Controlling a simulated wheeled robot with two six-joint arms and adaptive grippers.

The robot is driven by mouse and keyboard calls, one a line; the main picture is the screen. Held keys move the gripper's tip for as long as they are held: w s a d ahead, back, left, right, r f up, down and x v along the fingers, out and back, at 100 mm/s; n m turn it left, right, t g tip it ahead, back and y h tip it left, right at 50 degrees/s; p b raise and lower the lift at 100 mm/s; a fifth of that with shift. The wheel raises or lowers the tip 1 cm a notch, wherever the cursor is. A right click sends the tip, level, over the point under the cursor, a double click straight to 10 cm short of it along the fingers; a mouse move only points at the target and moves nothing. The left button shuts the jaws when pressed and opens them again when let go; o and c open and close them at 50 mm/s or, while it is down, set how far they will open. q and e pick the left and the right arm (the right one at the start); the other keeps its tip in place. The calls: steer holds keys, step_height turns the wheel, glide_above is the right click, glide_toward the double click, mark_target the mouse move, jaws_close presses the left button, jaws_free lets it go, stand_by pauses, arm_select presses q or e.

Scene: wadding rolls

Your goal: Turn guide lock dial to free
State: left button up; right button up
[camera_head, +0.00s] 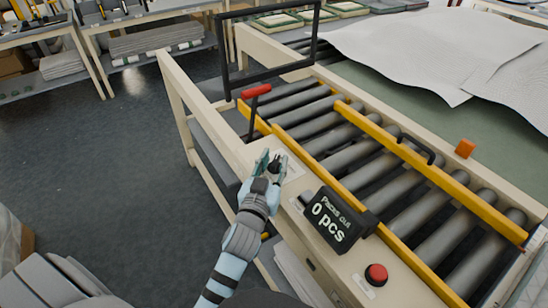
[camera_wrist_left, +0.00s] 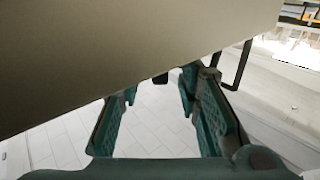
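My left gripper (camera_head: 272,160) is over the near beige rail of the roller conveyor, its teal fingers either side of a small dark knob (camera_head: 276,164) that looks like the guide lock dial. A pale label plate lies around it. The fingers hide much of the knob, so its setting cannot be read. In the left wrist view my left gripper (camera_wrist_left: 160,84) has its fingers apart, with a small dark piece (camera_wrist_left: 160,78) between the tips at the edge of a large beige surface. I see a gap beside that piece. My right gripper is not in view.
A counter display (camera_head: 332,220) reading "0 pcs" and a red button (camera_head: 376,274) sit on the same rail, nearer me. A red-handled lever (camera_head: 257,92) and black frame (camera_head: 226,55) stand beyond. Yellow guide bars (camera_head: 430,170) run over the rollers. White wadding sheets (camera_head: 440,45) lie at the back.

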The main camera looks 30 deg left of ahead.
mark_target(274, 165)
arm_select(q)
step_height(274, 165, up, 10)
steer(key=shift+d+f, duration=0.1)
steer(key=shift+f, duration=0.15)
